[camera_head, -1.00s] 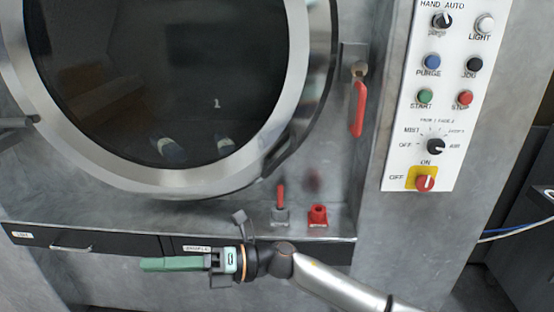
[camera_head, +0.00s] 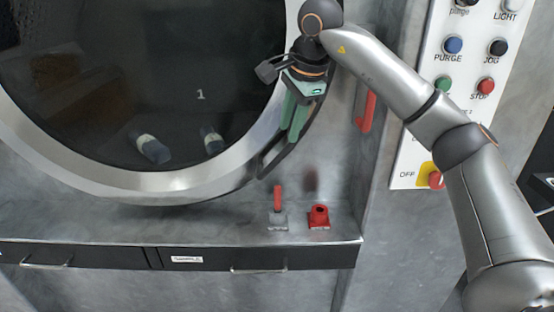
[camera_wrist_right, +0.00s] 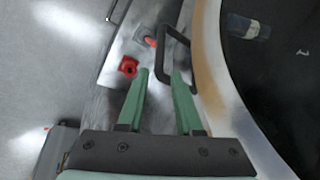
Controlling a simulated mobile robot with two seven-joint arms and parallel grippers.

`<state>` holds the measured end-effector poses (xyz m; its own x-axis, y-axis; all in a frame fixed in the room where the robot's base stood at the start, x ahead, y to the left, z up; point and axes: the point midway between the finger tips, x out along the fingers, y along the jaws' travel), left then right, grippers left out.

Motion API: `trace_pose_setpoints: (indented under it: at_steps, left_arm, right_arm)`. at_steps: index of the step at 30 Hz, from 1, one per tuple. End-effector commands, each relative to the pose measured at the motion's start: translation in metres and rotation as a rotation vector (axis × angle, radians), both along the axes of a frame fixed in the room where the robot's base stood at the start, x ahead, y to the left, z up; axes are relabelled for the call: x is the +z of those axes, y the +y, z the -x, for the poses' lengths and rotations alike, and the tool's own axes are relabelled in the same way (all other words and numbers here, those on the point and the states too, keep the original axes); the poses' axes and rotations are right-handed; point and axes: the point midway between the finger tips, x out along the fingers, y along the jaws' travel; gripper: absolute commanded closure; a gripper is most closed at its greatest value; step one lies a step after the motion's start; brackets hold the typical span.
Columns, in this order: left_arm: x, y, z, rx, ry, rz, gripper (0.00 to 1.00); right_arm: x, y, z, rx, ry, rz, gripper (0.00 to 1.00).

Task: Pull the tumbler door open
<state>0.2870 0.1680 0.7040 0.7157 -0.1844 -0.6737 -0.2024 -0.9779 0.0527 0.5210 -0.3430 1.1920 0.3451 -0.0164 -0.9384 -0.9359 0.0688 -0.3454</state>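The tumbler door (camera_head: 243,163) is a round dark window in a wide silver ring; it looks shut. Its black bar handle (camera_head: 268,170) is at the ring's lower right edge, and it also shows in the right wrist view (camera_wrist_right: 177,36). My right gripper (camera_head: 291,138) has green fingers pointing down along the handle. In the right wrist view its fingers (camera_wrist_right: 160,73) are apart with nothing held, and the near end of the handle lies around the gap between the tips. I cannot tell whether they touch it. My left gripper is not in view.
A red lever handle (camera_head: 366,112) is right of the door. A small red-tipped lever (camera_head: 278,205) and a red fitting (camera_head: 319,216) sit on the ledge below. A control panel (camera_head: 408,172) with buttons stands at the right, partly behind my right arm.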

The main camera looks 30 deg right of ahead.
Motion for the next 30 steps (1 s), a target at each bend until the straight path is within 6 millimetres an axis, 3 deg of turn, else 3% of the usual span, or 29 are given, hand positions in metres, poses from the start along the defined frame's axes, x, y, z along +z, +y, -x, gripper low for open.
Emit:
trace_pose_setpoints:
  at_steps: [5, 21, 30]
  left_arm:
    - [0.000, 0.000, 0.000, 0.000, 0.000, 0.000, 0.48]
    - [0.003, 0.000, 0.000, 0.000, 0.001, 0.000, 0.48]
    - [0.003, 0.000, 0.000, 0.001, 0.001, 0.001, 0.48]
  right_arm:
    - [-0.010, -0.005, -0.003, -0.007, 0.002, 0.013, 0.66]
    - [-0.102, -0.006, -0.037, -0.005, 0.002, 0.010, 0.66]
    - [-0.115, -0.006, -0.042, -0.004, -0.001, 0.008, 0.66]
